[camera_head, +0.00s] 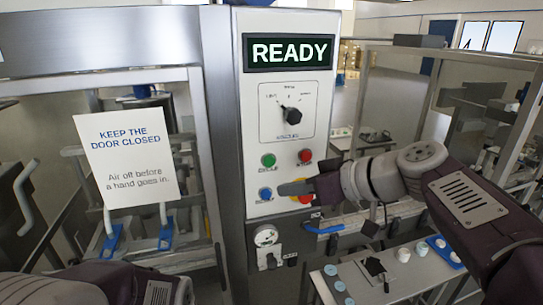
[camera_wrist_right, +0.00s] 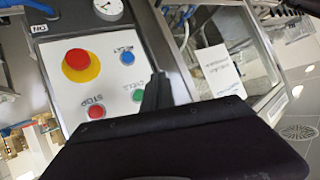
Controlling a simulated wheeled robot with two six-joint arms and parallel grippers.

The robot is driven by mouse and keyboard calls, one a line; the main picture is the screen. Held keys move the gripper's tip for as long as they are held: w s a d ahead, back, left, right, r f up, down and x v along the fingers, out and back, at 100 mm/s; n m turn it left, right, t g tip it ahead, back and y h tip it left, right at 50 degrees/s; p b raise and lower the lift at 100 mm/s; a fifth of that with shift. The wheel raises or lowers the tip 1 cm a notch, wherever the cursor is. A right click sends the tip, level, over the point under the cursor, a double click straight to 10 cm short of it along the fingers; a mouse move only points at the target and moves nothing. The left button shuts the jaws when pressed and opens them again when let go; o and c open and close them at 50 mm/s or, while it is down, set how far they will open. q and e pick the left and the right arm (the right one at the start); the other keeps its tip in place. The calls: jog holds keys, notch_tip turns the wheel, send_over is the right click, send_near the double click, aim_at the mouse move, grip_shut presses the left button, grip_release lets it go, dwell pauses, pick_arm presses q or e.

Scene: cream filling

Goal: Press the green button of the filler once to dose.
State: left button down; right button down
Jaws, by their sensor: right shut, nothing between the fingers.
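The filler's green button (camera_head: 268,160) is on the white control panel (camera_head: 290,130), left of a red button (camera_head: 305,156) and above a blue button (camera_head: 265,194). My right gripper (camera_head: 284,188) is shut and empty, its tip in front of the panel below the green button and partly over the emergency stop. In the right wrist view, the shut fingers (camera_wrist_right: 160,76) show beside the green button (camera_wrist_right: 137,95), at its right; a gap to the panel cannot be judged. The display (camera_head: 290,52) reads READY. My left gripper is out of view.
The red emergency stop with its yellow ring (camera_head: 304,198) is close by the fingers. A selector knob (camera_head: 291,115) is higher on the panel. A door with a paper sign (camera_head: 128,150) is at the left. A gauge (camera_head: 266,236) is below the panel.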

jog(key=shift+w, duration=0.15)
jog(key=p, duration=0.5)
send_near(269, 161)
jog(key=shift+w+a+f, duration=0.6)
jog(key=shift+a+f, duration=1.65)
jog(key=shift+a, duration=0.25)
jog(key=shift+w, duration=0.15)
jog(key=shift+w+a, duration=0.15)
jog(key=shift+w, duration=0.1)
